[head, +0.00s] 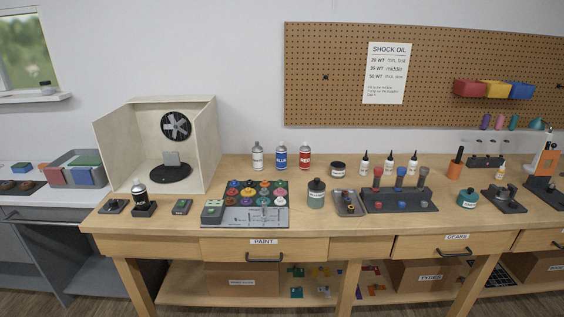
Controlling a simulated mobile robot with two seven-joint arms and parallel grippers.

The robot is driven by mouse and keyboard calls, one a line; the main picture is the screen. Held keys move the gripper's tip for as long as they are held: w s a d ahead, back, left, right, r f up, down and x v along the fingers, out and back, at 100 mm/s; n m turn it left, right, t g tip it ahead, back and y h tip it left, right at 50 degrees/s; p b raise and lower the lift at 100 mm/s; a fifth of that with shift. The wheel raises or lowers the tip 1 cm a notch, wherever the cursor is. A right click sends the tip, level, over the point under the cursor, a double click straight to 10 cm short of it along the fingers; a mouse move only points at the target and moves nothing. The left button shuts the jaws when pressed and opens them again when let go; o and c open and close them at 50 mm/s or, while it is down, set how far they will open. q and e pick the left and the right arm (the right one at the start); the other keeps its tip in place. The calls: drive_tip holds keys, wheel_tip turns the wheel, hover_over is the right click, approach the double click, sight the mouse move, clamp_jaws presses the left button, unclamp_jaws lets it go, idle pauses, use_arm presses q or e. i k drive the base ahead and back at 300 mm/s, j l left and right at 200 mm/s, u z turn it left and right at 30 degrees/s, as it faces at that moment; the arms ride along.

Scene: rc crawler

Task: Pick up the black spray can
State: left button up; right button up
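Three other spray cans stand in a row at the back: a white one (257,157), a blue one (280,156) and a red one (305,157). Neither of my grippers shows in the head view.
The open booth (206,140) with a fan stands behind the can. A small black device (112,206) is to its left and a green-topped box (182,207) to its right. A paint-pot tray (243,218) lies further right. The bench's front edge (170,232) is near.

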sight(140, 195)
drive_tip(key=j, duration=0.55)
drive_tip(key=i+j, duration=0.2)
drive_tip(key=j, duration=0.15)
drive_tip(key=i+j, duration=0.15)
drive_tip(key=j, duration=0.2)
drive_tip(key=i+j, duration=0.2)
drive_tip(key=j, duration=0.15)
drive_tip(key=i+j, duration=0.2)
drive_tip(key=j, duration=0.15)
drive_tip(key=i+j, duration=0.2)
drive_tip(key=j, duration=0.15)
drive_tip(key=i+j, duration=0.15)
drive_tip(key=j, duration=0.2)
drive_tip(key=i+j, duration=0.2)
drive_tip(key=j, duration=0.15)
drive_tip(key=z, duration=0.05)
